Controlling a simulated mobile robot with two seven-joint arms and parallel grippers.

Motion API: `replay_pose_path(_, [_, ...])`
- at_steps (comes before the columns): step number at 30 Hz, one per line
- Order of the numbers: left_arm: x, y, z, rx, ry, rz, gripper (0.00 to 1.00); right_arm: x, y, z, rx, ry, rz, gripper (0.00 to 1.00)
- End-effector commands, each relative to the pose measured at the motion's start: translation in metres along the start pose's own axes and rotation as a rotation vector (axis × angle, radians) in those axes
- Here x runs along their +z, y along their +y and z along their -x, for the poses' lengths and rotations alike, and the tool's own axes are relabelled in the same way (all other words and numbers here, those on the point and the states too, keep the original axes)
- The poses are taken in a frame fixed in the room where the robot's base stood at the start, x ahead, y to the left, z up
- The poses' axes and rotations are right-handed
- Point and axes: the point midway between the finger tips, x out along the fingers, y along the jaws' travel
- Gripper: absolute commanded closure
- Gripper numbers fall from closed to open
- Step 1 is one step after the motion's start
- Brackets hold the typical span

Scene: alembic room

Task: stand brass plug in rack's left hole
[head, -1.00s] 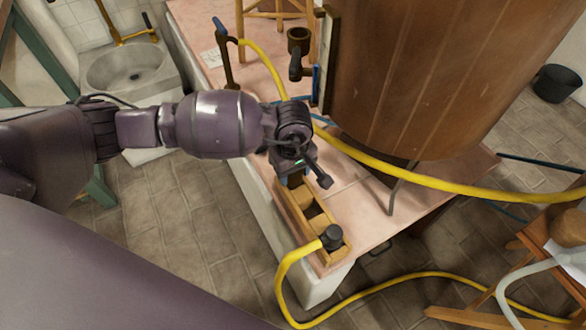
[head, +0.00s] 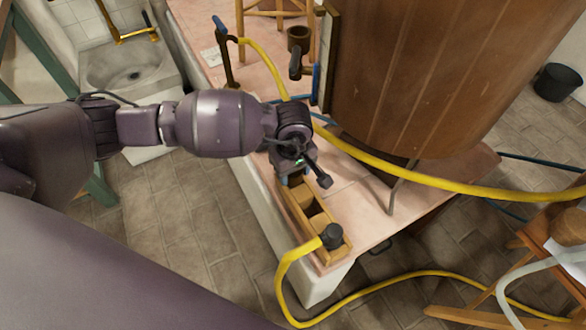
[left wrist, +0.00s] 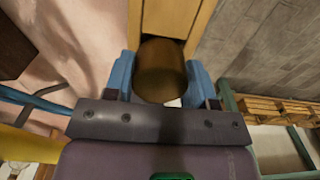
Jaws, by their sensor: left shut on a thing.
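My left gripper (head: 291,174) is over the far end of the wooden rack (head: 299,226). In the left wrist view its blue fingers (left wrist: 160,80) are shut on the brass plug (left wrist: 161,72), a dark brownish cylinder that sits between them. The rack shows behind the plug in the wrist view (left wrist: 172,16). The plug's lower end and the hole under it are hidden, so I cannot tell whether it is in a hole or above it. My right gripper is not in view.
A black hose end (head: 332,236) with a yellow hose (head: 284,275) stands at the rack's near end. A large wooden vat (head: 420,80) stands to the right on the pink worktop (head: 350,195). Another yellow hose (head: 400,178) crosses beside the rack. A sink (head: 130,68) is at the upper left.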

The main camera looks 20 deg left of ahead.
Motion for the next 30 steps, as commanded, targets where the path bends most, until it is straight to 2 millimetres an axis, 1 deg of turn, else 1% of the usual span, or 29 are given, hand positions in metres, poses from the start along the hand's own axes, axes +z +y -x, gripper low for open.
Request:
replay_pose_path(29, [-0.0002,0.0,-0.0042,0.0,0.0,0.0,0.77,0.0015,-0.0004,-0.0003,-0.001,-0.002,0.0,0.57])
replay_pose_path(30, [-0.0002,0.0,-0.0041,0.0,0.0,0.0,0.48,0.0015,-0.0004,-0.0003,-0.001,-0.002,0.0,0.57])
